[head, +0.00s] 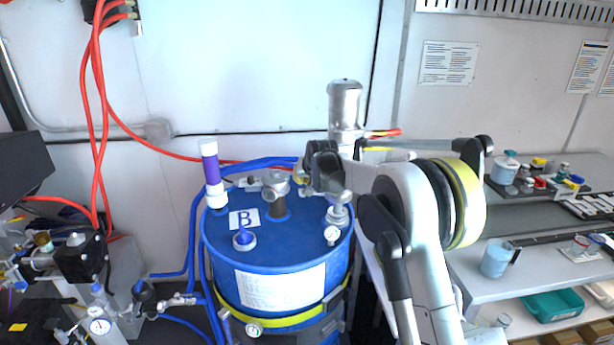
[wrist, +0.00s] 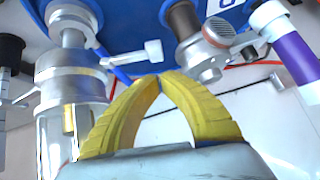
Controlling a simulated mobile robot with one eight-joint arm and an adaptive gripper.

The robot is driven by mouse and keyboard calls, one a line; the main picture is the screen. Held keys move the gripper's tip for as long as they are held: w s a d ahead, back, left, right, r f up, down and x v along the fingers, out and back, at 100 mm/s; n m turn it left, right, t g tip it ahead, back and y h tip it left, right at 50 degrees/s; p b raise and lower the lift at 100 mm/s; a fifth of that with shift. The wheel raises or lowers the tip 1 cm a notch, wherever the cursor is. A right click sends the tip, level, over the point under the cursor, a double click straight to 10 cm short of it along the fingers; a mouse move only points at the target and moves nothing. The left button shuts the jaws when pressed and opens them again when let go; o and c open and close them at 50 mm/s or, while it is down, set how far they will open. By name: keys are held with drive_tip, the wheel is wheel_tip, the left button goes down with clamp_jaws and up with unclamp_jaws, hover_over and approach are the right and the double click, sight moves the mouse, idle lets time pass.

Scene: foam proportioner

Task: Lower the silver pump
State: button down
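The silver pump (head: 345,103) stands upright on the blue drum (head: 275,250), its top well above the lid. My wrist hides part of its middle, and its lower fitting shows at the lid's right side. In the wrist view the pump (wrist: 75,88) is a silver body with a clear lower part at the left. My gripper (head: 300,176) is above the drum lid, just left of the pump. In the wrist view the yellow fingertips of my gripper (wrist: 159,80) meet with nothing visible between them. The pump is beside the fingers, not between them.
A second silver fitting (head: 276,185) on a brown pipe and a purple-and-white tube (head: 211,170) stand on the lid. A blue cap (head: 244,239) sits near the front. Red hoses (head: 98,110) hang at left. A bench with containers (head: 495,258) is at right.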

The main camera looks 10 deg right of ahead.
drive_tip(key=shift+a+f, duration=0.15)
drive_tip(key=shift+f, duration=0.95)
drive_tip(key=shift+s, duration=0.1)
wheel_tip(320, 180, down, 10)
drive_tip(key=b, duration=0.4)
drive_tip(key=shift+r+b, duration=0.15)
drive_tip(key=shift+b, duration=0.2)
drive_tip(key=shift+r, duration=0.1)
